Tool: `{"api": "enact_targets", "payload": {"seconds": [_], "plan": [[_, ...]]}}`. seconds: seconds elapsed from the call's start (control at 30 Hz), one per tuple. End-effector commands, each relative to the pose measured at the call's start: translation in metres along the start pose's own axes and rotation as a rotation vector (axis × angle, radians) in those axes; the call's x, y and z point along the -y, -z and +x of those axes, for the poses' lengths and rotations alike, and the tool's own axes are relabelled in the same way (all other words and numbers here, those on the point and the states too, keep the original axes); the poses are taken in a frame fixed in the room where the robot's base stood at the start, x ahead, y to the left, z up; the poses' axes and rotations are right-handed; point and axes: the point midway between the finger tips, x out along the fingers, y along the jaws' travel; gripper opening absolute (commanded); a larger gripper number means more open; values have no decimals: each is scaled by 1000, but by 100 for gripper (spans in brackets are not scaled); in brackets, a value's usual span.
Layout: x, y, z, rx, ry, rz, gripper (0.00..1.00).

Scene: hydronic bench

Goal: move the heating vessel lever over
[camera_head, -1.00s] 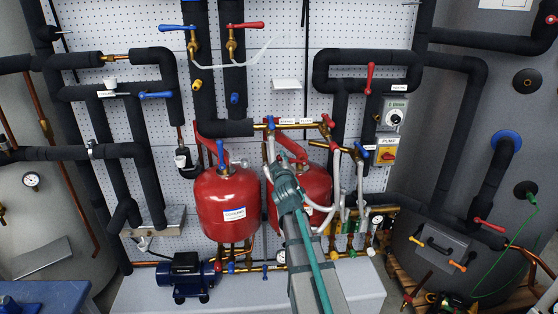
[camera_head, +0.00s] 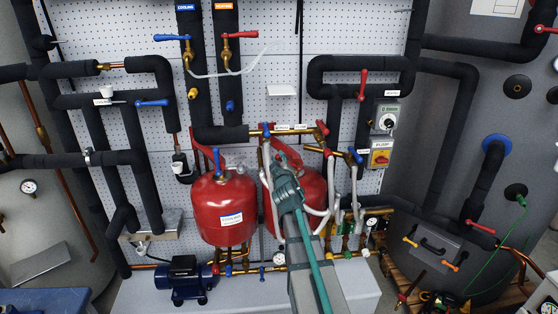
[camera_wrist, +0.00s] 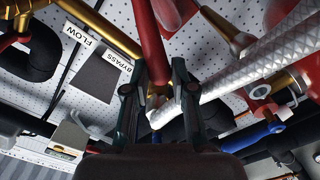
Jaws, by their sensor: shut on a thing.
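The heating vessel is the right red tank (camera_head: 311,190), partly hidden behind my arm. Its red lever (camera_wrist: 150,45) shows in the wrist view as a red bar running up between my fingers; in the head view my gripper mostly hides it. My gripper (camera_head: 284,165) is at the upper left part of this tank, below the brass pipe. In the wrist view my gripper (camera_wrist: 160,90) is shut on the red lever, with one dark finger on each side.
The cooling vessel (camera_head: 222,205) with a blue lever stands just left. Pale hoses (camera_head: 337,190) hang close to my gripper's right. A brass pipe (camera_head: 290,132) runs above. FLOW and BYPASS labels (camera_wrist: 109,68) show nearby in the wrist view. A blue pump (camera_head: 185,273) stands below left.

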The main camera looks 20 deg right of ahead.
Motion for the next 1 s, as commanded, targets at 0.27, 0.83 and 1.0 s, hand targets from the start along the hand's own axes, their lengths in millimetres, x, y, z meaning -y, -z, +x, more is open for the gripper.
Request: {"api": "enact_targets", "payload": {"seconds": [0.27,0.83,1.0], "plan": [[-7,4,0,-4,0,0,6],[-29,4,0,-3,0,0,6],[-29,2,0,-3,0,0,6]]}}
